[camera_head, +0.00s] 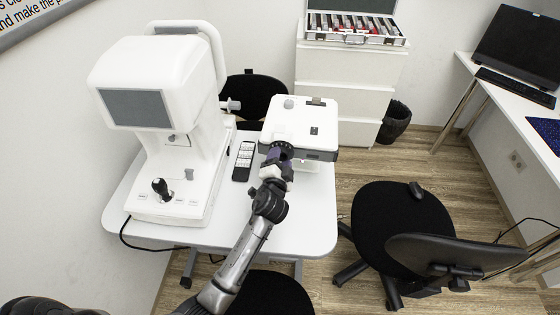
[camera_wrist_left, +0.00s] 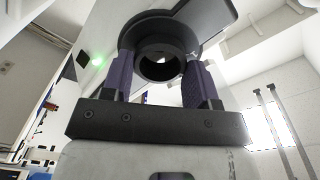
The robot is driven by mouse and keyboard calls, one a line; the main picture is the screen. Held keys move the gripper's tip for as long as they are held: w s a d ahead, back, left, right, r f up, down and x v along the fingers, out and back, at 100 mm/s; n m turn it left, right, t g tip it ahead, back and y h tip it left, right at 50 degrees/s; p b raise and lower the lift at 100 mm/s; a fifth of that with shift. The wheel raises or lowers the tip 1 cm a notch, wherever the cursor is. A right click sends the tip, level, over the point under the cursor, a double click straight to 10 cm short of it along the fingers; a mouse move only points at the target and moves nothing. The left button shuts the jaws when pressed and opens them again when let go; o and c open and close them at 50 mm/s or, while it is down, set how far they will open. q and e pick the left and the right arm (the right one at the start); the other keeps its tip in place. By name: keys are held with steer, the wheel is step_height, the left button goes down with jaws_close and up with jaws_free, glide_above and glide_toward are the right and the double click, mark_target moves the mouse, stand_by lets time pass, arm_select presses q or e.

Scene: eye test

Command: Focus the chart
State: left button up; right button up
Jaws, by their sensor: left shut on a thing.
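The white chart projector (camera_head: 318,128) stands on the right part of the white table. A black ring (camera_head: 284,145) is on its near side. My left gripper (camera_head: 279,158) reaches up from below and is at this ring. In the left wrist view, the two purple fingers of my left gripper (camera_wrist_left: 160,70) stand on either side of the black ring (camera_wrist_left: 145,52) and are shut on it. The ring has a round dark opening. The projected chart is not in view. My right gripper is not in view.
A large white eye instrument (camera_head: 160,65) with a joystick stands on the table's left. A black remote (camera_head: 243,161) lies between it and the projector. The table's front right (camera_head: 308,215) is clear. A black office chair (camera_head: 395,225) stands at the right. White drawers (camera_head: 345,75) stand behind.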

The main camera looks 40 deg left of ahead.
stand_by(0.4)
arm_select(q)
steer(key=o, duration=0.9)
steer(key=shift+o, duration=0.2)
